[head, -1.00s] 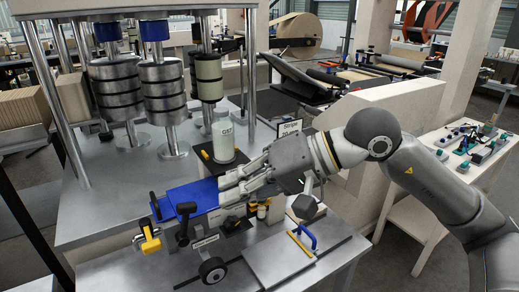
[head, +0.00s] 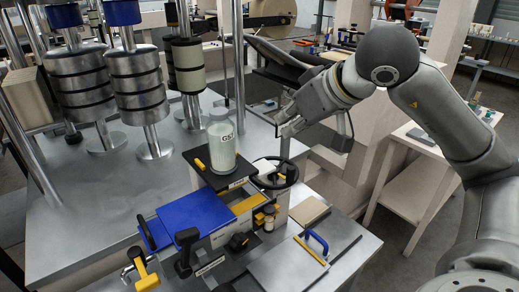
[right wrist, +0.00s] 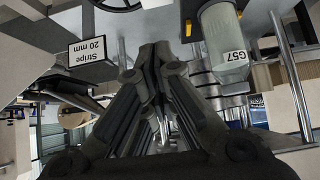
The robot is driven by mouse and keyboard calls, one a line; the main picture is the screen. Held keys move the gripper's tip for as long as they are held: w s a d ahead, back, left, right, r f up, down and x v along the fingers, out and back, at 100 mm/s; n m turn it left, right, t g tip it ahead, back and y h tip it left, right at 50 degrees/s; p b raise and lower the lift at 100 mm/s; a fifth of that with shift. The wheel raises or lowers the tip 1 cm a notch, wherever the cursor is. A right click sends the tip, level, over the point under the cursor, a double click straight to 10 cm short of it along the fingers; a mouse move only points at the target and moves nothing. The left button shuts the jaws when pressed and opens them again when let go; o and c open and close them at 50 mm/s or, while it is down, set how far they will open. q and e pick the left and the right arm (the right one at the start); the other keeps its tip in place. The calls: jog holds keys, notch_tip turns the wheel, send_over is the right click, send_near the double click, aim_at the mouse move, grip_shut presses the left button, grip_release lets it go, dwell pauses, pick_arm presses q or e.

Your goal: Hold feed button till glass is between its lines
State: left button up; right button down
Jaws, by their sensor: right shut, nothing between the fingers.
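The glass (head: 222,148) is a clear cylinder marked G57, with pale contents, standing upright on a dark plate (head: 214,178). Its lines and level are too small to read. In the right wrist view the glass (right wrist: 224,42) appears upside down at upper right. My right gripper (head: 279,129) is shut and empty, in the air to the right of the glass and apart from it. Its closed fingers (right wrist: 152,62) fill the middle of the right wrist view. I cannot make out which part is the feed button. My left gripper is not in view.
A blue block (head: 190,218) and a yellow-handled clamp (head: 143,268) are in front. Metal weight stacks (head: 137,82) stand behind left. A "Stripe 20 mm" sign (right wrist: 92,50) shows in the right wrist view.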

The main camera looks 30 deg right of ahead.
jog(key=p, duration=0.2)
send_over(265, 167)
notch_tip(265, 167, down, 8)
jog(key=shift+w+r, duration=0.1)
jog(key=shift+r, duration=0.15)
jog(key=shift+f, duration=0.9)
jog(key=shift+s+f, duration=0.25)
jog(key=shift+f, duration=0.25)
jog(key=shift+w+f, duration=0.1)
jog(key=shift+f, duration=0.35)
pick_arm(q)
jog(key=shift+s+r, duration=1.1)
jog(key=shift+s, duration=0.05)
